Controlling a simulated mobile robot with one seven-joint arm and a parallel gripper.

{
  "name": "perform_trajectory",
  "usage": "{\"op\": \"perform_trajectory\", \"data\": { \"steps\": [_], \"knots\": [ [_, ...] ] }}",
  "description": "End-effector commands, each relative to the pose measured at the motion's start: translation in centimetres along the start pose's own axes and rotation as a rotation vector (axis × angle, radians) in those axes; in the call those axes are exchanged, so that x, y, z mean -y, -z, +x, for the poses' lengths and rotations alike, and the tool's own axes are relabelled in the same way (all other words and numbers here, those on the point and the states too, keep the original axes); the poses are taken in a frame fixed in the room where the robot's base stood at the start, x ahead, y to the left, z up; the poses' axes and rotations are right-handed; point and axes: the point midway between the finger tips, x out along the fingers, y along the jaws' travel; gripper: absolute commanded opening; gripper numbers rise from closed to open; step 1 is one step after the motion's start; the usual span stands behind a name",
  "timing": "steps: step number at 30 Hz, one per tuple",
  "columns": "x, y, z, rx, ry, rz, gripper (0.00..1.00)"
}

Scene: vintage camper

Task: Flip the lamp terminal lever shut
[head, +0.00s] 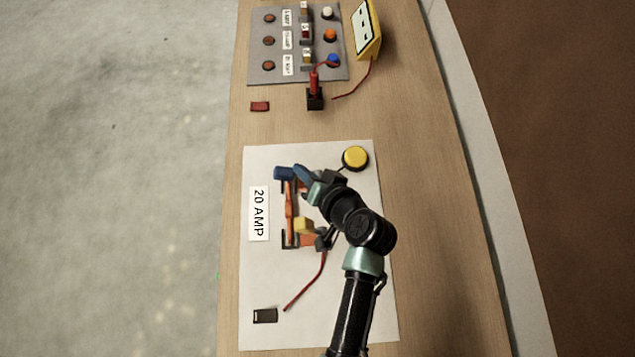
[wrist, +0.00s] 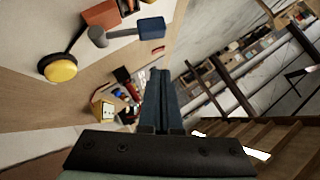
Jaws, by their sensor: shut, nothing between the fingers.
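The lever has an orange arm (head: 289,215) and a blue handle end (head: 283,173), on a white board (head: 262,285) beside a "20 AMP" label (head: 258,213). A blue block on a grey arm (wrist: 150,27), apparently the handle, shows at the top of the wrist view. My gripper (head: 299,173) is shut and empty, its dark blue fingers (wrist: 160,75) right beside the handle in the head view. I cannot tell if they touch it. My arm partly hides the terminal parts around a yellow block (head: 304,225).
A yellow button (head: 355,158) sits on the board near my wrist; it also shows in the wrist view (wrist: 60,68). A red lead (head: 306,281) and a dark clip (head: 265,316) lie nearer. A grey panel (head: 283,77) and yellow meter (head: 368,28) stand farther off.

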Motion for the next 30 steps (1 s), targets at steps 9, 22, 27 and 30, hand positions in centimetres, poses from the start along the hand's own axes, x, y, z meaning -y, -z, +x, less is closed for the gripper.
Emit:
{"op": "perform_trajectory", "data": {
  "steps": [9,22,27,30],
  "knots": [
    [0.8,-0.2,-4.8,-0.003,-0.001,0.0,0.0],
    [1.4,-0.2,-7.2,-0.001,0.001,0.001,0.0],
    [1.4,-0.1,-7.2,-0.001,0.001,0.001,0.0],
    [1.4,0.2,-7.1,-0.008,-0.002,-0.008,0.0]
  ]
}}
